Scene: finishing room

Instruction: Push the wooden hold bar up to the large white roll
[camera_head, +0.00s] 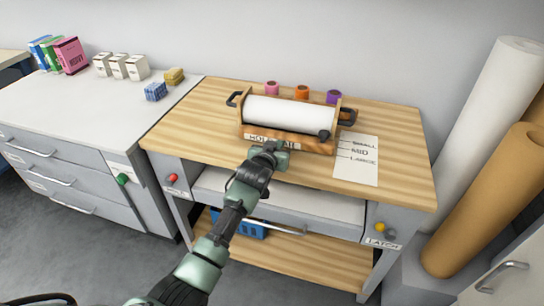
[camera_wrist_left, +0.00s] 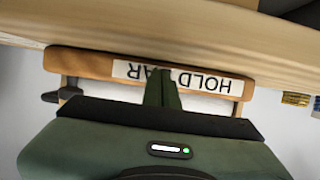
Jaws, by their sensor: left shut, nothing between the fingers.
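The large white roll (camera_head: 288,112) lies in a wooden holder on the wooden worktable. The wooden hold bar (camera_head: 315,146), with a white "HOLD BAR" label, runs along the roll's front side. Whether bar and roll touch is not clear. My left gripper (camera_head: 270,149) is shut and empty at the front of the bar, in front of the label. In the left wrist view the bar (camera_wrist_left: 88,65) shows upside down, and the shut fingers (camera_wrist_left: 165,85) cover the middle of its label. They touch it or nearly do. My right gripper is not in view.
A card (camera_head: 357,161) reading small, mid and large lies right of the holder. Pink, orange (camera_head: 302,92) and purple spools stand behind it. The tabletop left of the holder is clear.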

